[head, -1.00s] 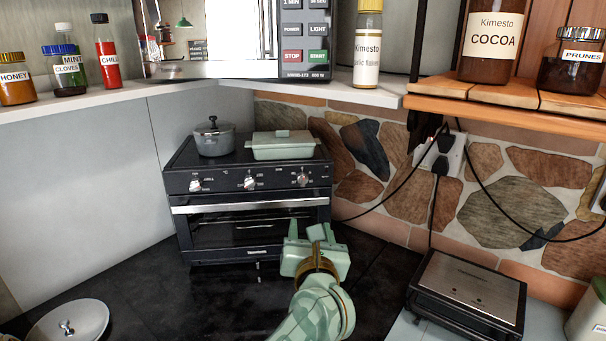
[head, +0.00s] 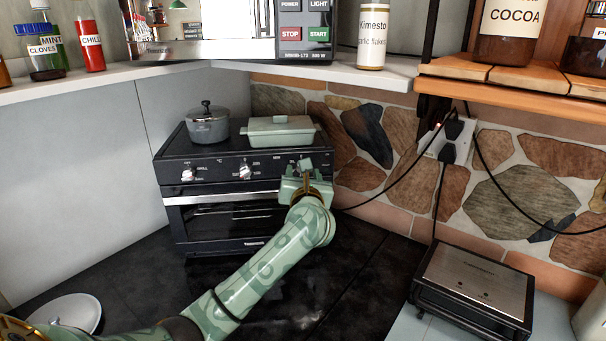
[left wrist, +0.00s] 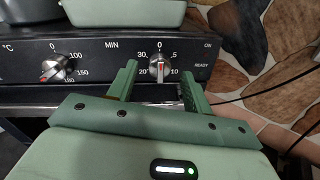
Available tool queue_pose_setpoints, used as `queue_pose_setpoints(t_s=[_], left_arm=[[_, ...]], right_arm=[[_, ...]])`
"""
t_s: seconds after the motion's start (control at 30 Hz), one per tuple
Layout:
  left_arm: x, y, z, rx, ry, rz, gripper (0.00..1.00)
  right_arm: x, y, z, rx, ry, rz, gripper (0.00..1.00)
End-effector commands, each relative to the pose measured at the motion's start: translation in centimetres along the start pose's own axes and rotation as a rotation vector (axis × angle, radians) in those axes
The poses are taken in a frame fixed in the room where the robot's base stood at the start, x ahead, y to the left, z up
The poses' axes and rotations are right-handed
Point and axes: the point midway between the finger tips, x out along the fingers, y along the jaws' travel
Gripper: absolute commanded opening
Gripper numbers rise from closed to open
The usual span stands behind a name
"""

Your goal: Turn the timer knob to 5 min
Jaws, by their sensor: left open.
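The timer knob (left wrist: 160,67) is on the right of the black oven's front panel, silver with a red mark, under a 0 label and ringed by minute numbers 5, 10, 20 and 30. Its handle looks about upright, near 0; the exact pointer direction is hard to tell. My green left gripper (left wrist: 160,76) is open, one finger on each side of the knob, with gaps showing. In the head view my left gripper (head: 306,178) is at the panel's right end and mostly hides the knob. My right gripper is not in view.
The oven (head: 215,220) carries a grey pot (head: 208,127) and a green lidded dish (head: 278,131). Its temperature knob (left wrist: 55,70) is left of the timer. A toaster-like appliance (head: 475,285) stands at right, with black cables behind. A shelf hangs above.

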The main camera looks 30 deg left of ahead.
Motion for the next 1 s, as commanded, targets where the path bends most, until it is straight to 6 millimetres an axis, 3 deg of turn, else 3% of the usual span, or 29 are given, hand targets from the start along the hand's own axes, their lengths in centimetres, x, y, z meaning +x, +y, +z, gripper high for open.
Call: queue_pose_setpoints(t_s=[0.17, 0.43, 0.6, 1.0], left_arm=[[1.3, 0.0, -0.1, 0.0, 0.002, 0.0, 0.5], [1.4, 0.0, 0.0, 0.0, 0.001, -0.001, 0.5], [1.4, 0.0, 0.0, 0.0, 0.001, 0.0, 0.06], [1.4, 0.1, 0.2, 0.053, 0.005, -0.001, 0.06]], right_arm=[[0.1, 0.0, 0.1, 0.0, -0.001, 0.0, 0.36], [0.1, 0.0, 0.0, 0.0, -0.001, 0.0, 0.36], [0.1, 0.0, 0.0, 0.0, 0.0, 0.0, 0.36], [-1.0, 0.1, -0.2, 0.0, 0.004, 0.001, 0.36]])
